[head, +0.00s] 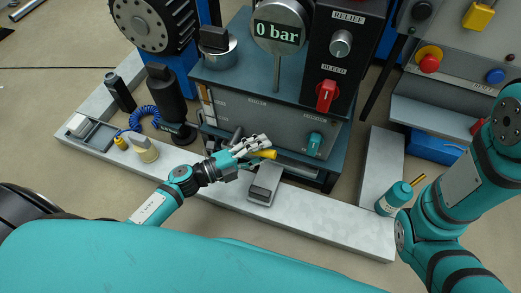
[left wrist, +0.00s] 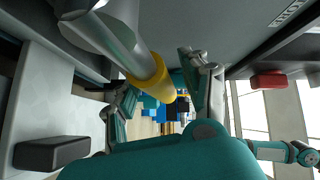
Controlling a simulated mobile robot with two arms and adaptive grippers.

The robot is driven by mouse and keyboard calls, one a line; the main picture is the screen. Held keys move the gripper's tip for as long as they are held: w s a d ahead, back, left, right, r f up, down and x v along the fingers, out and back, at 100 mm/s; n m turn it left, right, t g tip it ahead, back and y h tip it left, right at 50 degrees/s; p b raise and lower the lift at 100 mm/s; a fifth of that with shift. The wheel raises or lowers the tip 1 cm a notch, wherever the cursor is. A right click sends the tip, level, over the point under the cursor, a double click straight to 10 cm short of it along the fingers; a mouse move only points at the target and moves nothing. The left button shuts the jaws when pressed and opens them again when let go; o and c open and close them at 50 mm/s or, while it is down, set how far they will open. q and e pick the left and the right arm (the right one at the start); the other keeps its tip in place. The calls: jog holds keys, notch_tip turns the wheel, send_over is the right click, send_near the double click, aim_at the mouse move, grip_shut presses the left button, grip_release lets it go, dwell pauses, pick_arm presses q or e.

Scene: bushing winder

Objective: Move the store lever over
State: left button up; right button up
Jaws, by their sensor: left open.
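A metal lever with a yellow grip (head: 263,154) sticks out at the lower front of the grey machine (head: 255,115). In the left wrist view, the lever's yellow end (left wrist: 156,84) lies between the spread fingers of my left gripper (left wrist: 162,95). In the head view, my left gripper (head: 247,150) is open at the lever and partly covers it. I cannot tell whether the fingers touch the grip. My right arm shows at the right, but its gripper is out of the frame.
A red bleed lever (head: 326,95), a teal knob (head: 314,143) and a gauge reading 0 bar (head: 279,28) are on the machine. A grey block with a black top (head: 263,189) stands below the gripper. A teal bottle (head: 394,198) stands at the right on the pale bench (head: 345,228).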

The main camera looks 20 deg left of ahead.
pick_arm(q)
grip_shut()
